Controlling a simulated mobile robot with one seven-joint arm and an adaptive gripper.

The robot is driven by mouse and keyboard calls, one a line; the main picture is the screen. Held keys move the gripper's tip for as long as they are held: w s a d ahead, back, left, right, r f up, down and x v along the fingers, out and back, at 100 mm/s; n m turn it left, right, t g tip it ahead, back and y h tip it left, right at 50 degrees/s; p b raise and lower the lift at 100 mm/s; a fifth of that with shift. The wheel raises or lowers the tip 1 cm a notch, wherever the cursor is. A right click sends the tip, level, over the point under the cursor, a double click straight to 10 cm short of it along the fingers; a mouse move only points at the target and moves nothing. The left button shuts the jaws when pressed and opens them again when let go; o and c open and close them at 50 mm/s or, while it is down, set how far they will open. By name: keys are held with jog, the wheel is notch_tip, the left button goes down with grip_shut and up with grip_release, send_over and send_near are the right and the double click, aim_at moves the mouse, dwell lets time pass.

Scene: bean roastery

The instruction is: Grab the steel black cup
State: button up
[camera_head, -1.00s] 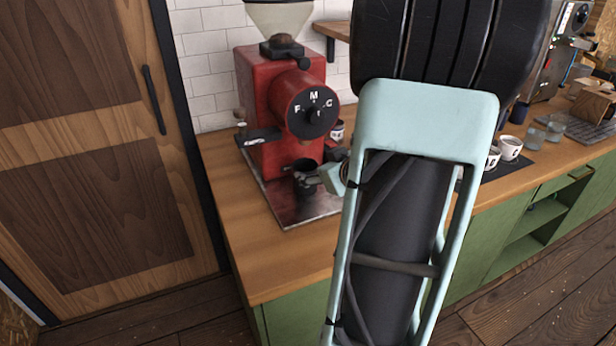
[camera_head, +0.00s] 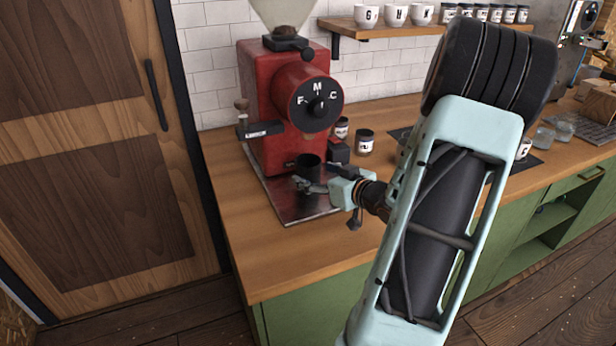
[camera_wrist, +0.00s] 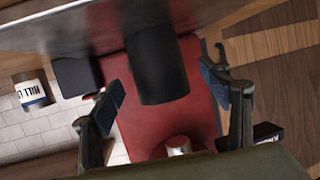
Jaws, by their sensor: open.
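The black steel cup (camera_head: 307,167) stands on the metal base plate of the red grinder, under its spout. In the wrist view the cup (camera_wrist: 157,66) is a dark cylinder between the two fingers, with a gap on each side. My gripper (camera_head: 306,184) is open at the cup, its fingers apart around it; the wrist view shows both fingertips (camera_wrist: 162,88) clear of the cup's wall. My arm comes in from the right.
The red grinder (camera_head: 262,95) rises just behind the cup, on its metal plate (camera_head: 290,208). A labelled jar (camera_head: 364,142) stands to the right on the wooden counter (camera_head: 262,262). The counter's front left is clear. A shelf (camera_head: 385,33) with cups hangs above.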

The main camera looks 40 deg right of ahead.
jog(key=x, duration=0.4)
jog(key=shift+w+d, duration=0.1)
jog(key=shift+w, duration=0.1)
jog(key=shift+c, duration=0.6)
jog(key=c, duration=1.4)
jog(key=shift+o, duration=0.2)
